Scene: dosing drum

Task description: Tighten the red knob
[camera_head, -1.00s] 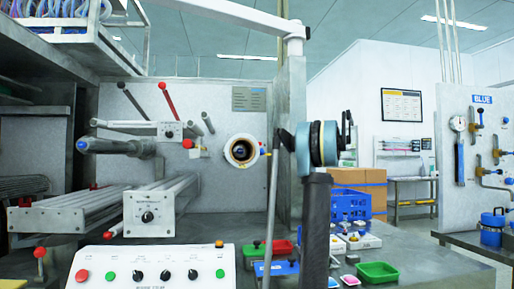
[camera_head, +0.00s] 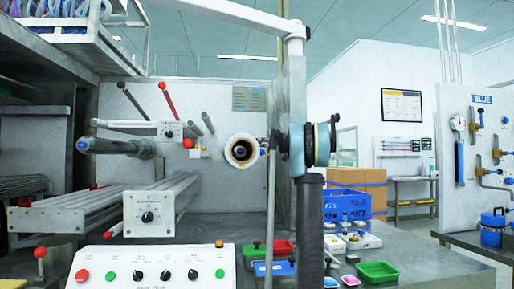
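A small round red knob (camera_head: 187,143) sits beside the grey control box on the machine's back plate, left of the round white port. Another red ball knob (camera_head: 40,252) stands on a short stem at the lower left. I cannot tell from the picture which one the task means. My arm rises in front of the right part of the machine, with its blue-ringed joint right of the port. Dark parts at that joint seem to belong to my gripper (camera_head: 333,134), mostly hidden behind the arm. It is apart from both knobs; its fingers cannot be made out.
A control panel (camera_head: 150,264) with buttons and dials is in front. The round white port (camera_head: 242,151) is in the back plate. A green tray (camera_head: 378,272) and a blue crate (camera_head: 347,205) are on the right bench.

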